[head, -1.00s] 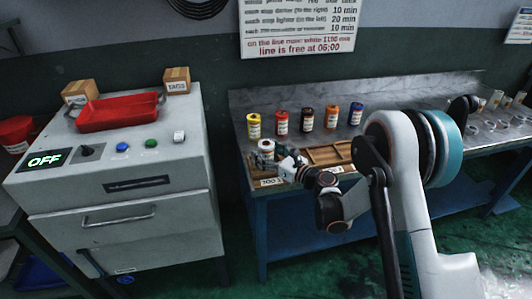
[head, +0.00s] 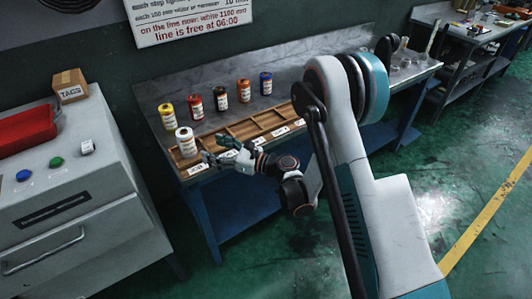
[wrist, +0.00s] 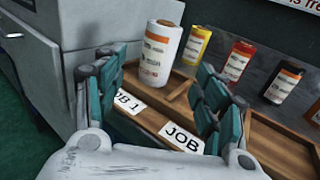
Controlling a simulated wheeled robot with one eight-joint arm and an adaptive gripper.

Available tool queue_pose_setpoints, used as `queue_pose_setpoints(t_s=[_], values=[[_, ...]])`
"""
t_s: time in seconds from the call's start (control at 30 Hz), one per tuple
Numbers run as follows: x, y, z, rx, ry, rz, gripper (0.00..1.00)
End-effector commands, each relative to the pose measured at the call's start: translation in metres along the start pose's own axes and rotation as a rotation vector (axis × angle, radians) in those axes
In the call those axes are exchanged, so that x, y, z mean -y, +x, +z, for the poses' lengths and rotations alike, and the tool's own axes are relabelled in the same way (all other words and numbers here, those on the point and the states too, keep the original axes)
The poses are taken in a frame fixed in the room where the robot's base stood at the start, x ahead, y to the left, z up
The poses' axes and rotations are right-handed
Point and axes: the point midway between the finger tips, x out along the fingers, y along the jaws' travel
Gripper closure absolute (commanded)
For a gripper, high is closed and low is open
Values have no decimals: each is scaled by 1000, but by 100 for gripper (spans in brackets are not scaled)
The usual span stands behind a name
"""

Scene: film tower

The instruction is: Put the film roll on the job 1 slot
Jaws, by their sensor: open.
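My gripper (head: 217,155) is open, just to the right and front of the roll at the tray's front edge. In the wrist view, my gripper (wrist: 158,98) has its fingers spread wide with nothing between the tips.
Yellow (head: 168,116), red (head: 195,105), black (head: 220,98), orange (head: 243,91) and blue (head: 265,83) rolls stand in a row behind the tray. A grey cabinet (head: 80,190) stands left of the bench. The tray's other compartments look empty.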

Motion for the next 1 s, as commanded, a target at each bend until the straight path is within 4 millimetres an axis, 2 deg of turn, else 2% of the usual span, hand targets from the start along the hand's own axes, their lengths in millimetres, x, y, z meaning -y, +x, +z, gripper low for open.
queue_pose_setpoints(t_s=[0.23, 0.47, 0.77, 1.0], values=[[3, -2, 9, -21, -42, -4, 35], [10, -20, 54, -167, -316, -9, 35], [6, -74, 111, -411, -749, 40, 35], [-11, -134, 145, -611, -1077, 133, 35]])
